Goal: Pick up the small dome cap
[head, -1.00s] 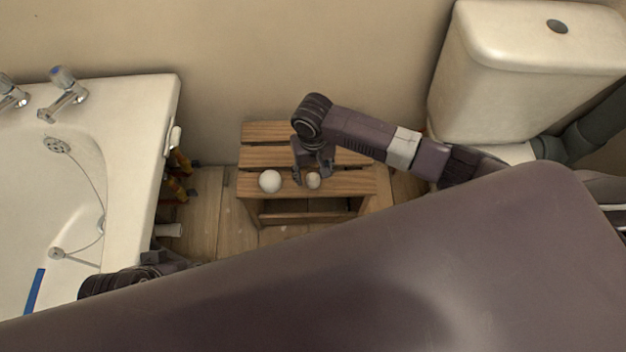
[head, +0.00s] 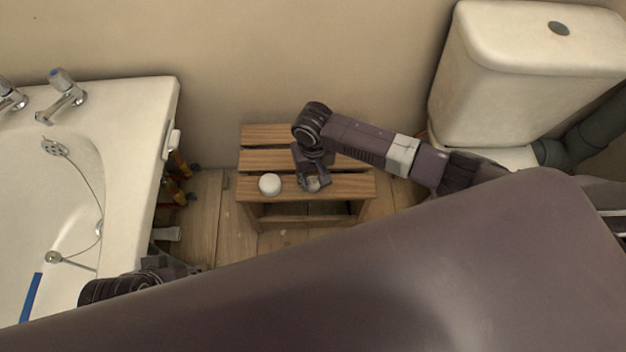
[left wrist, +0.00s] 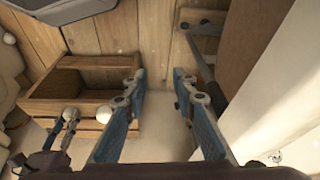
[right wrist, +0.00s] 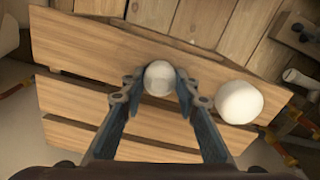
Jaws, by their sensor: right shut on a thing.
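The small dome cap (head: 313,184) is a pale, rounded piece at the front slat of the wooden stool. My right gripper (head: 314,183) is over it with its fingers on either side. In the right wrist view the cap (right wrist: 159,78) sits between the fingertips of the right gripper (right wrist: 158,86), which are shut on it. A larger white dome (head: 270,184) stands on the same slat to the left; it also shows in the right wrist view (right wrist: 239,102). My left gripper (left wrist: 156,88) is open and empty, away from the stool.
The slatted wooden stool (head: 265,158) stands against the wall on a plank floor. A bath (head: 140,130) is at the left, and a toilet cistern (head: 525,75) at the right. Pipes with orange-yellow parts (head: 178,180) run beside the bath.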

